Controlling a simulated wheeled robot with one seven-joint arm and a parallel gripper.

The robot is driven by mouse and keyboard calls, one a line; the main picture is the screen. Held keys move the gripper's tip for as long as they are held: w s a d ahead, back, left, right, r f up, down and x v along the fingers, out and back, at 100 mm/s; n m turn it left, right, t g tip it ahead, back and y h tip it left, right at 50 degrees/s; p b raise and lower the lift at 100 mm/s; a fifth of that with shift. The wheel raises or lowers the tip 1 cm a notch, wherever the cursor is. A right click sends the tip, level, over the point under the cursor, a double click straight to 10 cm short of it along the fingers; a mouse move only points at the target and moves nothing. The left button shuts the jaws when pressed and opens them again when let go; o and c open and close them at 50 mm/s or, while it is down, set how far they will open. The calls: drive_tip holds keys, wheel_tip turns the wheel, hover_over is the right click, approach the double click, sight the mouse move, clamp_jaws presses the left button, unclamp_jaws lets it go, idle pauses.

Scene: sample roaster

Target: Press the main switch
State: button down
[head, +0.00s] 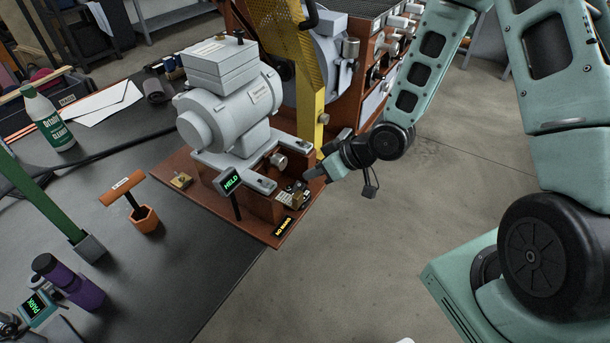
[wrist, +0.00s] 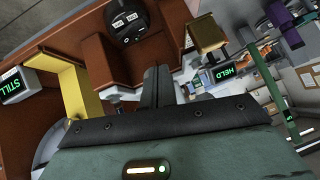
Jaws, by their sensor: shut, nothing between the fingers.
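In the wrist view, a round black fitting (wrist: 128,40) with small white labels and a small rocker sits on a reddish-brown surface at the top, left of centre. It looks like the main switch. I cannot make it out surely in the head view. My gripper (wrist: 157,72) is shut and empty, its fingers together. Its tips appear just below and right of the black fitting in the picture; I see no contact. In the head view, my gripper (head: 313,174) is at the right end of the reddish-brown base (head: 205,205), beside small metal parts (head: 294,192).
A grey motor (head: 228,112) stands on the base. A yellow guard (head: 312,95) rises behind my gripper. A display reading HELD (head: 231,182) stands left of it. The wrist view shows another display reading STILL (wrist: 15,86). Floor right of the base is clear.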

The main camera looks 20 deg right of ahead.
drive_tip(key=shift+s+d+r, duration=0.25)
drive_tip(key=shift+s+r, duration=0.35)
drive_tip(key=shift+s+d+r, duration=0.25)
drive_tip(key=shift+s+r, duration=0.3)
drive_tip(key=shift+r, duration=0.05)
drive_tip(key=s+a+r+g+h+p, duration=0.1)
drive_tip(key=s+a+r+g+h, duration=0.2)
drive_tip(key=s+r, duration=0.5)
drive_tip(key=s+a+r+n+g+h+p, duration=0.1)
drive_tip(key=s+a+r+g+h, duration=0.2)
drive_tip(key=s+a+r, duration=0.3)
drive_tip(key=s+r, duration=0.3)
drive_tip(key=s, duration=0.4)
drive_tip(key=shift+s+a+r, duration=0.15)
drive_tip(key=shift+s+r, duration=0.05)
drive_tip(key=shift+s, duration=0.2)
